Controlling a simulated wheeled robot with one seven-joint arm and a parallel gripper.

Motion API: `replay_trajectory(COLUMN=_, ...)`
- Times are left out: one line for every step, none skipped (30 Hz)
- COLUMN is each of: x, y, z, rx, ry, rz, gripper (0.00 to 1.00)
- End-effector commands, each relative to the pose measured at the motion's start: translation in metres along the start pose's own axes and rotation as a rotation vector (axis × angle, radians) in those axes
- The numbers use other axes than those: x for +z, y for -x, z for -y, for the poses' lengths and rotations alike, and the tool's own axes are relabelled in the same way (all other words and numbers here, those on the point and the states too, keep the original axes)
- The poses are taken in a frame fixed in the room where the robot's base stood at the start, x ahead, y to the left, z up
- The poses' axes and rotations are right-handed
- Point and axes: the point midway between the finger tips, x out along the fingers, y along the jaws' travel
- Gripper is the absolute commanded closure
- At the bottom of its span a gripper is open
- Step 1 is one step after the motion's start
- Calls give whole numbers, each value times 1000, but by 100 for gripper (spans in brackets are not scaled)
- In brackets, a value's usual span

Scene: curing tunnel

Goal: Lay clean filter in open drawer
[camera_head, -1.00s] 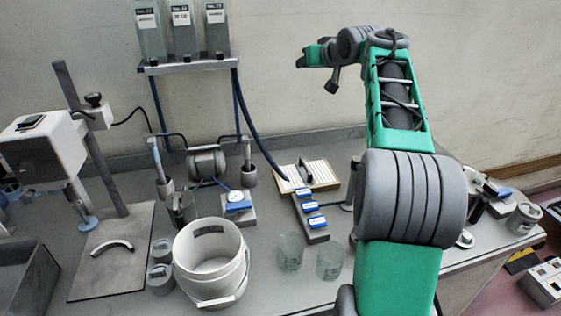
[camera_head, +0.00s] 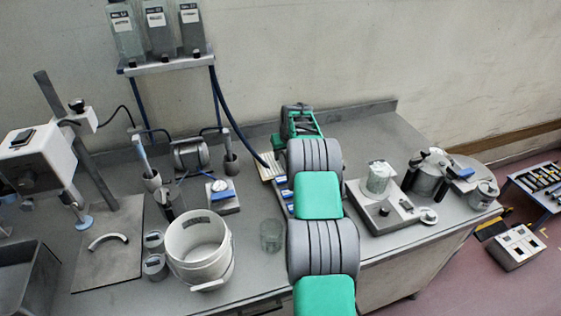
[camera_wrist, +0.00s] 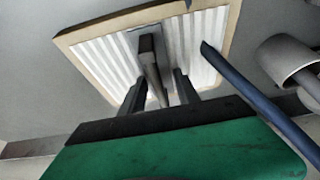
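The clean filter is a white pleated panel in a tan frame with a dark raised handle. It fills the upper middle of the wrist view (camera_wrist: 98,58) and lies on the grey bench. In the head view only its left part (camera_head: 268,170) shows, the rest hidden behind my arm. My gripper (camera_wrist: 160,88) is open over the filter, its two dark fingers on either side of the handle with gaps visible. I cannot make out an open drawer in either view.
A blue hose (camera_wrist: 245,90) passes over the filter's right edge, close to my gripper. A white bucket (camera_head: 198,250) and a glass beaker (camera_head: 271,236) stand left of my arm. A scale-like device (camera_head: 385,212) stands right of it. Bench space shows behind that device.

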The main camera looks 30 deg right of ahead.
Motion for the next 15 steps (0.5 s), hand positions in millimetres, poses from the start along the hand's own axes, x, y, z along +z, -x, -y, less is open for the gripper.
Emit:
replay_trajectory(x=-1, y=-1, z=-1, rx=1, ry=0, rz=-2, gripper=62)
replay_trajectory(x=-1, y=-1, z=-1, rx=1, ry=-1, rz=-2, gripper=62)
replay_trajectory(x=-1, y=-1, z=-2, rx=1, ry=-1, rz=-2, gripper=62)
replay_trajectory(x=0, y=-1, z=-2, rx=2, ry=-2, rz=-2, gripper=62)
replay_trajectory(x=0, y=-1, z=-2, rx=2, ry=-2, rz=-2, gripper=62)
replay_trajectory(x=0, y=-1, z=-2, rx=2, ry=-3, rz=-2, gripper=62)
replay_trajectory(x=0, y=-1, z=-2, rx=2, ry=-3, rz=-2, gripper=64)
replay_trajectory(x=0, y=-1, z=-2, rx=2, ry=-3, rz=-2, gripper=67)
replay_trajectory(x=0, y=-1, z=-2, rx=2, ry=-3, rz=-2, gripper=70)
replay_trajectory(x=0, y=-1, z=-2, rx=2, ry=-3, rz=-2, gripper=73)
replay_trajectory(x=0, y=-1, z=-2, rx=2, ry=-3, rz=-2, gripper=75)
replay_trajectory(x=0, y=-1, z=-2, rx=1, ry=-3, rz=-2, gripper=78)
replay_trajectory(x=0, y=-1, z=-2, rx=1, ry=-3, rz=-2, gripper=81)
replay_trajectory(x=0, y=-1, z=-2, rx=1, ry=-2, rz=-2, gripper=83)
replay_trajectory(x=0, y=-1, z=-2, rx=1, ry=-2, rz=-2, gripper=87)
